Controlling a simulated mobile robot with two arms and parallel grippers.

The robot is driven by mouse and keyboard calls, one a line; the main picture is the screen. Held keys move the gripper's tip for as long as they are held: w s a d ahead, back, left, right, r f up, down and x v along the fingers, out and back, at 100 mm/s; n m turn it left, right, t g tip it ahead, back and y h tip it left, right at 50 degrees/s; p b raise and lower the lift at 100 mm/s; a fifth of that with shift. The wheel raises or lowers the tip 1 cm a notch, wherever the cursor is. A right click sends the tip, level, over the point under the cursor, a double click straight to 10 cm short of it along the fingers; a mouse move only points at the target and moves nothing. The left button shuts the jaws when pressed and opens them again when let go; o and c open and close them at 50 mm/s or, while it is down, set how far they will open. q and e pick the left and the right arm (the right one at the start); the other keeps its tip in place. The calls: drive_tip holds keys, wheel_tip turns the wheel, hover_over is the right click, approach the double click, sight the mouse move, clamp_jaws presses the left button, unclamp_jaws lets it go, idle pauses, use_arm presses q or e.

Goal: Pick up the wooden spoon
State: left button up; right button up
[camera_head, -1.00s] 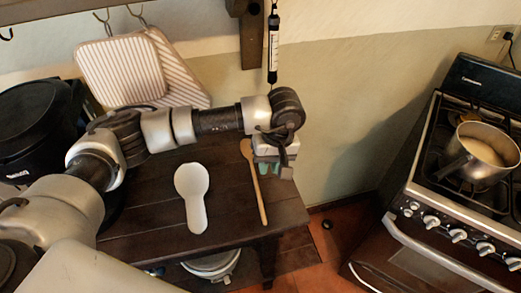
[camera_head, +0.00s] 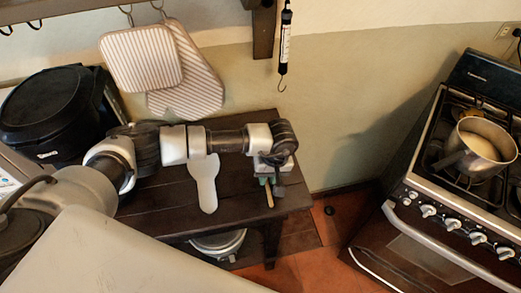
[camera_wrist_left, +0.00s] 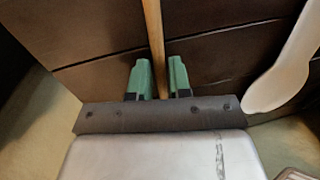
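The wooden spoon (camera_head: 269,193) lies on the dark wooden table (camera_head: 234,200), mostly hidden under my left arm in the head view. In the left wrist view its handle (camera_wrist_left: 154,40) runs between the two green fingertips of my left gripper (camera_wrist_left: 158,75). The fingers are apart, one on each side of the handle, with a gap visible on the left side. My left gripper also shows in the head view (camera_head: 269,181), pointing down over the spoon. Whether the fingers are level with the handle or above it is hard to tell. My right gripper is not in view.
A white spoon rest (camera_head: 206,188) lies left of the wooden spoon and also shows in the left wrist view (camera_wrist_left: 288,72). The stove (camera_head: 440,215) with a saucepan (camera_head: 482,146) is at right, across open floor.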

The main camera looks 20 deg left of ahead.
use_arm(q)
clamp_jaws()
